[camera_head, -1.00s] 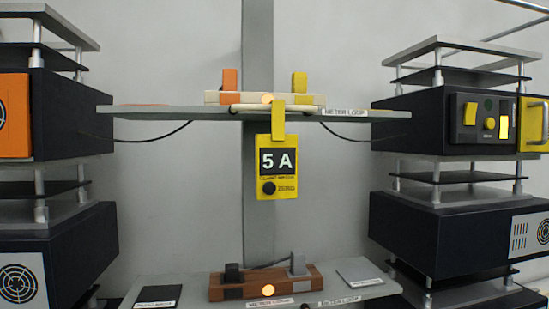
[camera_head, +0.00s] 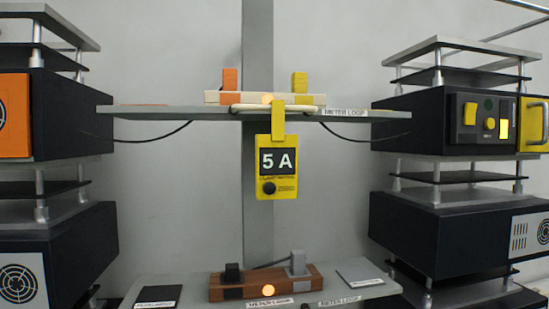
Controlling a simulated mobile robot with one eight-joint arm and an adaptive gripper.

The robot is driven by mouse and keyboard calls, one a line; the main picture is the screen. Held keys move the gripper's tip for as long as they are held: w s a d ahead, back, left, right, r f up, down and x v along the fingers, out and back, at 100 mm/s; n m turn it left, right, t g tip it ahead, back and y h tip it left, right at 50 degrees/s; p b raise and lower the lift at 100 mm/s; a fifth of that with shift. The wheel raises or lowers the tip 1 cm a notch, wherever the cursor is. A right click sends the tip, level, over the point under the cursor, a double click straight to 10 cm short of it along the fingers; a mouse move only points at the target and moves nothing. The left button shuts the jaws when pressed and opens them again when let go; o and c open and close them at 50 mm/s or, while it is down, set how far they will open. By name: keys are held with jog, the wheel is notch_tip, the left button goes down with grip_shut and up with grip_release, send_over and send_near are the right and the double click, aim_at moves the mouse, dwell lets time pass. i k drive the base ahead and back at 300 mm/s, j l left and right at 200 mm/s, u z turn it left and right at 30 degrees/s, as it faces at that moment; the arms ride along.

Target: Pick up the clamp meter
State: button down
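The clamp meter (camera_head: 277,170) is a yellow body with a black display reading "5 A" and a dark round knob below it. It hangs upright under the upper shelf (camera_head: 200,112), with its yellow strap-like top (camera_head: 278,120) reaching up over the shelf's front edge, close to a pale cable. My gripper is not in view.
A cream block with orange and yellow posts (camera_head: 265,98) stands on the upper shelf. Dark equipment stacks (camera_head: 440,125) flank both sides. The space beside the hanging meter is clear.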

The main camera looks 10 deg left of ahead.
aim_at(277, 152)
jog(key=u, duration=0.8)
